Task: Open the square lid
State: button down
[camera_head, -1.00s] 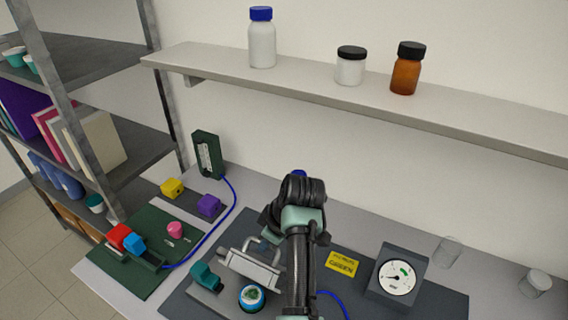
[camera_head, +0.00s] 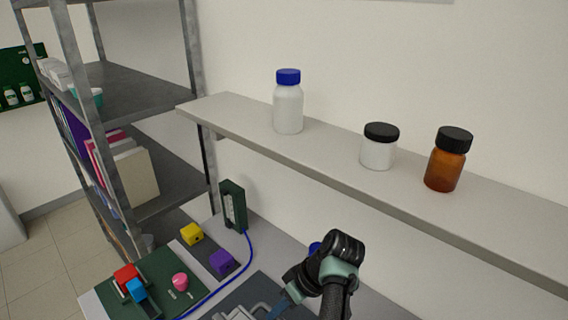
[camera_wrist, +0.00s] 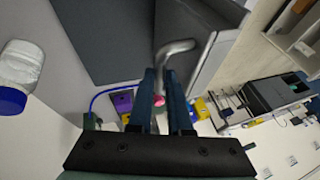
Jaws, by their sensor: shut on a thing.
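The square lid (camera_wrist: 218,52) shows in the wrist view as a grey metal plate, seen at a steep angle. Its bent metal handle (camera_wrist: 178,47) stands out from it, between and just beyond my fingertips. My gripper (camera_wrist: 160,75) is shut on this handle with its two blue fingers. In the head view, my gripper (camera_head: 284,303) is low in the picture, and only part of the metal lid and frame (camera_head: 240,314) shows at the bottom edge. How far the lid is raised cannot be told.
A dark mat (camera_wrist: 100,35) lies near the lid. A green board (camera_head: 185,262), a purple block (camera_head: 222,262), a yellow block (camera_head: 192,234) and a blue cable (camera_head: 248,255) are to the left. A wall shelf (camera_head: 330,160) with bottles is above.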

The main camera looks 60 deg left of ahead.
jog(key=shift+s+d+f, duration=0.2)
jog(key=shift+s+f, duration=0.15)
jog(key=shift+f, duration=0.05)
jog(key=c, duration=1.2)
grip_release()
jog(key=o, duration=0.4)
jog(key=shift+w+a+r, duration=0.1)
jog(key=shift+c, duration=0.2)
jog(key=shift+w+r, duration=0.1)
jog(key=v, duration=1.3)
jog(key=shift+b, duration=0.45)
